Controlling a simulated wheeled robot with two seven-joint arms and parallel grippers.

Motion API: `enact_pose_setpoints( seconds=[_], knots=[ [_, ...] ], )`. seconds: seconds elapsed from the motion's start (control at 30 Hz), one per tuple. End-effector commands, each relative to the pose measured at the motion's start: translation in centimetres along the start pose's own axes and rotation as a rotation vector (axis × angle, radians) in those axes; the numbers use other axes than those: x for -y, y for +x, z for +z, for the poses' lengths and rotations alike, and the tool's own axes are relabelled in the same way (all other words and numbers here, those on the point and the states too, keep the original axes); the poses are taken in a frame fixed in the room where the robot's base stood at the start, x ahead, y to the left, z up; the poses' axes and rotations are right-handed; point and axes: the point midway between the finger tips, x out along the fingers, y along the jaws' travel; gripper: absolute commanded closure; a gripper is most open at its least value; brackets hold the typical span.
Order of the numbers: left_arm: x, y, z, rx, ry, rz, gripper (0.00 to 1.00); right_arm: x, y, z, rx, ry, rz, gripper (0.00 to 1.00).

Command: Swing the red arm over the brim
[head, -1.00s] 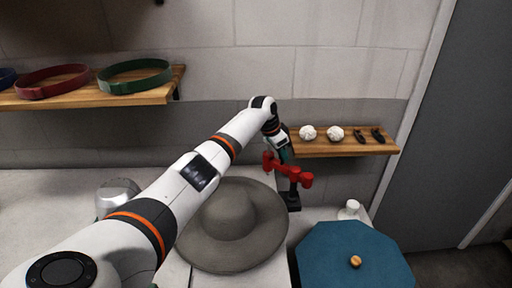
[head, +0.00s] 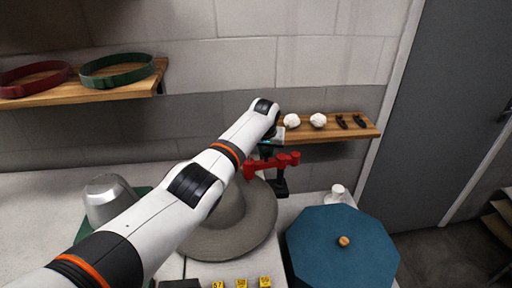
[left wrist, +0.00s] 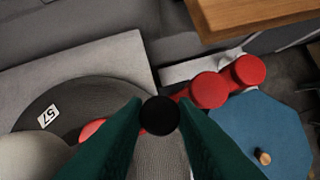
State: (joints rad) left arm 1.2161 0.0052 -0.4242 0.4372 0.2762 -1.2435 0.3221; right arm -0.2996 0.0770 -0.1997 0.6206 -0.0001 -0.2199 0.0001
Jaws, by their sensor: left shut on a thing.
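The grey wide-brimmed hat (head: 250,225) lies on the white table, its crown partly hidden by my left arm. The red arm (head: 280,161) stands on a dark post at the hat's far right. Its left end overlaps the far part of the brim in the head view. My left gripper (head: 264,152) is at that left end. In the left wrist view, the green fingers (left wrist: 160,115) are closed around a black round knob, with the red arm (left wrist: 210,90) showing on both sides. The brim (left wrist: 85,95) carries a 57 tag. My right gripper is not in view.
A blue octagonal lidded box (head: 340,255) stands to the right of the hat. A wooden shelf (head: 335,133) with white and black items is behind the post. Yellow number tags (head: 241,284) are at the front.

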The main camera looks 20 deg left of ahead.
Motion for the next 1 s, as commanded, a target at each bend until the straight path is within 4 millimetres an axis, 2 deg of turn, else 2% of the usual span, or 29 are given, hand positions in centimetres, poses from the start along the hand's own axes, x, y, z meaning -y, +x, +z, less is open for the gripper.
enact_pose_setpoints(
  seconds=[0.4,0.97,1.0],
  knots=[
    [0.87,-0.53,-0.22,0.005,-0.174,0.070,1.00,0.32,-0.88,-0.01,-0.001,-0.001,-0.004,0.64],
    [0.93,-0.54,-0.24,0.006,-0.200,0.079,1.00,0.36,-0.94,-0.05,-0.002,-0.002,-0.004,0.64],
    [0.93,-0.54,-0.23,0.006,-0.200,0.079,0.70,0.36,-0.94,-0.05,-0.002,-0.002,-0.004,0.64]
  ],
)
